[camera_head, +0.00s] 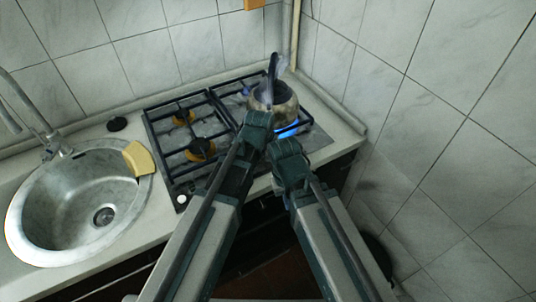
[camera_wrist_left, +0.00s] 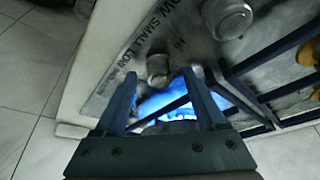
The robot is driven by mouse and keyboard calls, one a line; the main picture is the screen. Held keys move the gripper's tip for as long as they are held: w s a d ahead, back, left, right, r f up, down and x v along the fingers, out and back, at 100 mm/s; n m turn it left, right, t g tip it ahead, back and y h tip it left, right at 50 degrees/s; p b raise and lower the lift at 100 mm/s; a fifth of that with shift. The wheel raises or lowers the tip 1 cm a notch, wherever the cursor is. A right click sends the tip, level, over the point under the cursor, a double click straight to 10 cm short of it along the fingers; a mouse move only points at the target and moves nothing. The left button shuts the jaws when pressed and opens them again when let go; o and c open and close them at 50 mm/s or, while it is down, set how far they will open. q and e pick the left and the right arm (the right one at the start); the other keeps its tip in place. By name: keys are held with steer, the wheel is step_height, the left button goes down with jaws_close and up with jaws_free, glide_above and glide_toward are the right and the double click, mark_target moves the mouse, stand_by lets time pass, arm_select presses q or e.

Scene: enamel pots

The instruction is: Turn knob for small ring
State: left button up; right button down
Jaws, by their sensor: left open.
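In the left wrist view a round metal knob (camera_wrist_left: 158,66) stands on the hob's steel panel, near the printed word "SMALL". My left gripper (camera_wrist_left: 159,76) is open, with its two fingers on either side of the knob in the picture. I cannot tell how deep the knob sits between them. A second knob (camera_wrist_left: 228,17) is above and to the right. A blue flame glow (camera_wrist_left: 160,103) shows between the fingers. In the head view my left gripper (camera_head: 258,118) is in front of the pot, and the knobs there are hidden. My right gripper (camera_head: 288,150) is beside it, jaws unclear.
A worn enamel pot (camera_head: 284,105) stands on the right of the gas hob (camera_head: 160,160), with a blue flame (camera_head: 288,130) near it. Black grates cover the hob. A sink (camera_head: 60,225) with a yellow sponge (camera_head: 139,158) is at left. A tiled wall (camera_head: 440,150) bounds the right.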

arm_select(q)
jaws_close()
steer(key=shift+m, duration=0.4)
steer(key=m+h, duration=0.1)
steer(key=m, duration=0.2)
steer(key=shift+w+a+g, duration=0.1)
steer(key=shift+a+g, duration=0.05)
steer(key=shift+g, duration=0.15)
steer(key=m, duration=0.2)
steer(key=m+g+h, duration=0.1)
steer(key=m, duration=0.1)
steer(key=shift+w+a+h, duration=0.1)
steer(key=shift+w+h, duration=0.05)
steer(key=shift+h, duration=0.15)
steer(key=m+g, duration=0.1)
steer(key=m, duration=0.4)
steer(key=shift+w+g+h, duration=0.1)
steer(key=shift+g+h, duration=0.2)
steer(key=shift+g, duration=0.1)
steer(key=shift+m+g, duration=0.7)
steer(key=shift+m, duration=1.1)
